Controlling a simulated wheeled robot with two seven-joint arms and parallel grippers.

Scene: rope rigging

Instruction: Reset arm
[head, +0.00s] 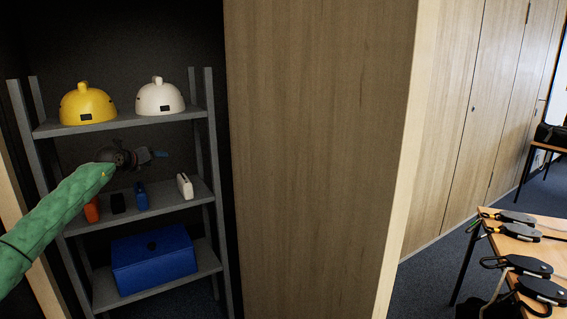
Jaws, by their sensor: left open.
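My left arm comes in from the left in a green sleeve. My left gripper (158,154) is open, in front of the gap between the top and middle shelves of a grey rack (216,190). It looks empty, though its fingers are small and dark against the background. It is above several small items on the middle shelf and apart from them as far as I can see. My right gripper and arm are not in view.
A yellow helmet (87,104) and a white helmet (160,97) sit on the top shelf. A blue box (153,262) is on the bottom shelf. A wooden door panel (315,150) stands right of the rack. A table (520,246) with several rigging devices is at far right.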

